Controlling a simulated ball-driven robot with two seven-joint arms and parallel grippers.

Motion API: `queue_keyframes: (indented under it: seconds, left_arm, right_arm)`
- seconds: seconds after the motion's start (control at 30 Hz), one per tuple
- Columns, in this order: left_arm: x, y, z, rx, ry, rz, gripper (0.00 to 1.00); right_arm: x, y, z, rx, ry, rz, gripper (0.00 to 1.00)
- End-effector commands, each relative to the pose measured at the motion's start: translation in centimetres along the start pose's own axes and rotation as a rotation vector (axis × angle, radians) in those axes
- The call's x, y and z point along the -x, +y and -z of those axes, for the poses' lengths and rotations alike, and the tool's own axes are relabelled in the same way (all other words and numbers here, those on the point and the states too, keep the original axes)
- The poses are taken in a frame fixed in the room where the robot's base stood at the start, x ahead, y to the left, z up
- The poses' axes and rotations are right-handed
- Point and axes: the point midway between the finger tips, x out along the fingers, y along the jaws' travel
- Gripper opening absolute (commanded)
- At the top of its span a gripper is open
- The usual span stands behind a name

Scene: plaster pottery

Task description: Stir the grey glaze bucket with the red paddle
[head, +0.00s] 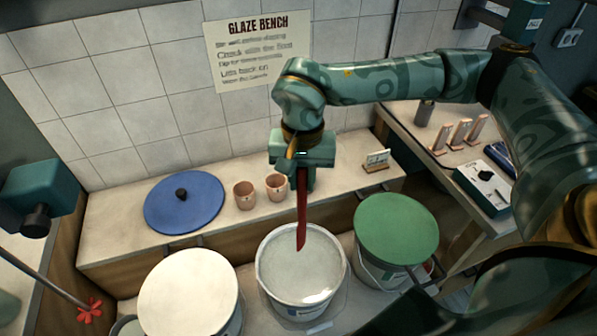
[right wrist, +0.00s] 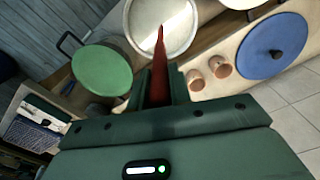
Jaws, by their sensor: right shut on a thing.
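The red paddle (head: 301,212) hangs down from my right gripper (head: 302,175), which is shut on it. Its lower end shows over the open grey glaze bucket (head: 262,262), in front of the pale glaze; I cannot tell whether the tip touches the surface. In the right wrist view the paddle (right wrist: 159,68) points away from the gripper (right wrist: 158,88) toward the bucket (right wrist: 133,40). My left gripper is not in view.
A green-lidded bucket (head: 396,228) stands right of the open one, and a white-lidded bucket (head: 188,292) left. A blue lid (head: 184,198) and two pinkish cups (head: 244,195) are on the bench behind. A red mixer head (head: 89,309) is at lower left.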

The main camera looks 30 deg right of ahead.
Motion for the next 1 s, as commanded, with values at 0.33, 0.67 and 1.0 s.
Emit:
queue_keyframes:
  seconds: [0.33, 0.67, 1.0]
  left_arm:
    - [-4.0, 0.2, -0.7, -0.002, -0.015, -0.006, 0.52]
    - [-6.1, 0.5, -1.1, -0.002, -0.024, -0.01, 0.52]
    - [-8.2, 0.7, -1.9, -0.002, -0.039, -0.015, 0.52]
  right_arm:
    - [-5.5, 0.0, 0.0, 0.001, -0.002, -0.002, 0.0]
    - [-10.3, 0.0, 0.0, 0.001, -0.002, -0.002, 0.0]
    - [-15.0, 0.0, 0.0, 0.001, -0.002, -0.002, 0.0]
